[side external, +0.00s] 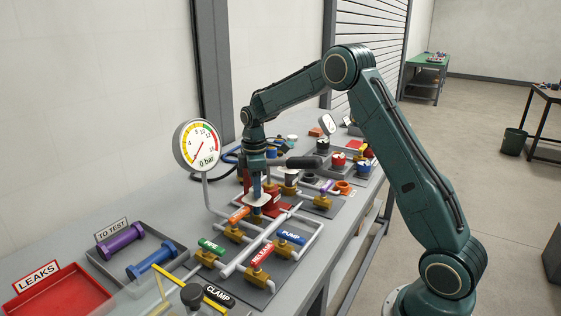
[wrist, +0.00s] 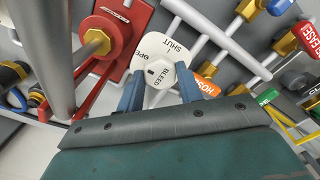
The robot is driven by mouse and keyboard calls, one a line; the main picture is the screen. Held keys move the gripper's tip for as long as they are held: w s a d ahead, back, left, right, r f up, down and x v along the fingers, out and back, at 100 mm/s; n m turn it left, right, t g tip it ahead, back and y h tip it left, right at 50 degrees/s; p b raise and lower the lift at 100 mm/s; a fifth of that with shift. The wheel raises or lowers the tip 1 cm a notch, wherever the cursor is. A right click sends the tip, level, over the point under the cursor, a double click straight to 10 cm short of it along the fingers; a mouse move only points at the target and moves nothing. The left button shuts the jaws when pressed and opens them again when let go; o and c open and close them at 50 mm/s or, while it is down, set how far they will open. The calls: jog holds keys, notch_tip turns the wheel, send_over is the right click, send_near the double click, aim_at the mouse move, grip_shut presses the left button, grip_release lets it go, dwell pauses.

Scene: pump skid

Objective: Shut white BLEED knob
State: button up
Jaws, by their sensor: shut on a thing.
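The white BLEED knob (wrist: 160,58) is a flat white disc in the wrist view, lettered OPEN, SHUT and BLEED. My gripper (wrist: 160,90) has a blue finger on each side of the knob's near part and is shut on it. In the side external view my gripper (side external: 257,194) points down among the pipes. Only a small pale part of the knob (side external: 258,203) shows below the fingers there. I cannot tell from the frames which way the knob is turned.
A pressure gauge (side external: 196,145) marked bar stands left of my gripper. Close by are an orange handle (side external: 239,214), a green handle (side external: 211,246), a red RELEASE handle (side external: 262,254) and a blue PUMP handle (side external: 291,237). A red LEAKS tray (side external: 100,297) lies at front left.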

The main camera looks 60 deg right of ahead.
jog(key=m, duration=1.7)
jog(key=shift+m, duration=0.3)
dwell(0.4)
jog(key=o, duration=1)
jog(key=shift+r, duration=0.1)
